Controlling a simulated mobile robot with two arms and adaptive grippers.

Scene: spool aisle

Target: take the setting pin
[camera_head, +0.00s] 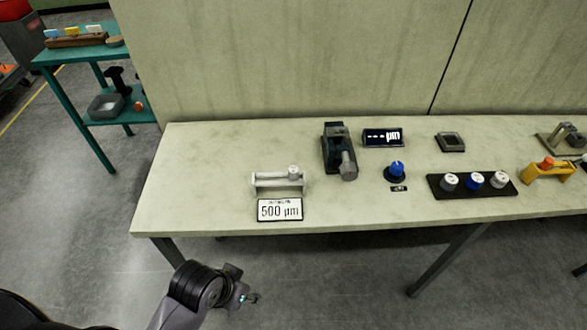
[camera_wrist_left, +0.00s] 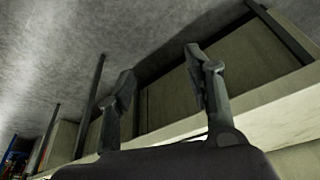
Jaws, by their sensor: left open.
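A pale stand (camera_head: 278,188) with a light rod-like part lying across its top sits near the front left of the bench; this looks like the setting pin (camera_head: 293,171) and its rest, but the parts are too small to tell apart. A sign reading "500 µm" (camera_head: 280,209) is just in front of it. My left gripper (camera_head: 248,298) is low, in front of the bench and apart from it. In the left wrist view its two fingers (camera_wrist_left: 160,82) are spread with nothing between them. My right gripper is not in view.
On the bench (camera_head: 215,160) are a dark gauge (camera_head: 338,150), a small display (camera_head: 383,137), a blue knob (camera_head: 396,170), a black tray (camera_head: 472,186) with three knobs, and a yellow tool (camera_head: 547,172). The bench's left end is clear. A teal shelf (camera_head: 80,55) stands at the far left.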

